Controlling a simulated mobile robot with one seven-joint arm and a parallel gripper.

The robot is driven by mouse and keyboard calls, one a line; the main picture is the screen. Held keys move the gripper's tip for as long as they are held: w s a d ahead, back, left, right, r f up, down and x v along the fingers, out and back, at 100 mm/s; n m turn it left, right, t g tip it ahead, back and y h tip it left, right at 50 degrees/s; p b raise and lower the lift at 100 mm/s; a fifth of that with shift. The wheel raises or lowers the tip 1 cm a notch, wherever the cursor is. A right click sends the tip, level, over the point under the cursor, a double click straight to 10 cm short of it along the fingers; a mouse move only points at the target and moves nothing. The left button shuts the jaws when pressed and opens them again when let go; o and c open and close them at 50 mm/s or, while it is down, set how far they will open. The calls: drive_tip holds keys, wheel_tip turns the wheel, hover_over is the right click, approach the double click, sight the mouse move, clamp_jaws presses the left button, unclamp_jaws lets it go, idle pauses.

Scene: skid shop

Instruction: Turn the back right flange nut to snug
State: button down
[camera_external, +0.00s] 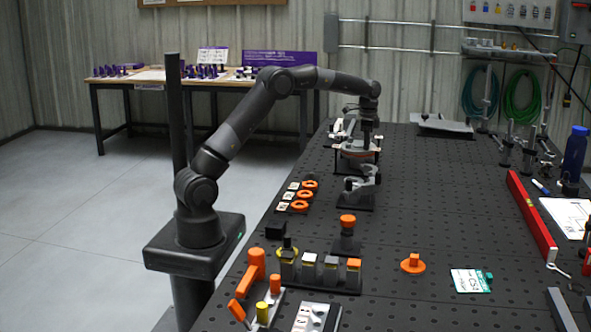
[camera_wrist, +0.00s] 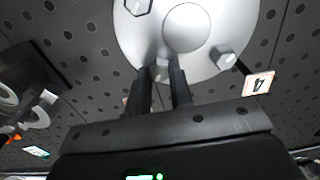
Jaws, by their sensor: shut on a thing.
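The flange (camera_external: 358,149) stands on the far part of the dark bench in the external view, with an orange-red band around it. In the wrist view its round pale grey face (camera_wrist: 135,40) has a raised central hub (camera_wrist: 186,28). One hex nut (camera_wrist: 222,57) sits at the right and another (camera_wrist: 138,5) at the upper left. My gripper (camera_wrist: 161,70) is at the flange's near edge in the wrist view, its two fingers closed around a flange nut that they mostly hide. I cannot tell how tight that nut is. My gripper (camera_external: 367,142) points down over the flange in the external view.
A tag marked 4 (camera_wrist: 258,83) lies beside the flange. A metal fixture (camera_external: 362,185) stands close in front of it. Orange rings (camera_external: 304,195), an orange-topped post (camera_external: 347,228) and a red level (camera_external: 532,218) are on the bench. The bench's middle right is mostly clear.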

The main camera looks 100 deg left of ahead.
drive_tip(key=shift+w+r, duration=0.1)
drive_tip(key=shift+r, duration=0.2)
drive_tip(key=c, duration=1.6)
unclamp_jaws()
drive_tip(key=o, duration=0.3)
drive_tip(key=shift+f, duration=0.15)
wheel_tip(320, 180, up, 11)
drive_tip(key=shift+f, duration=0.1)
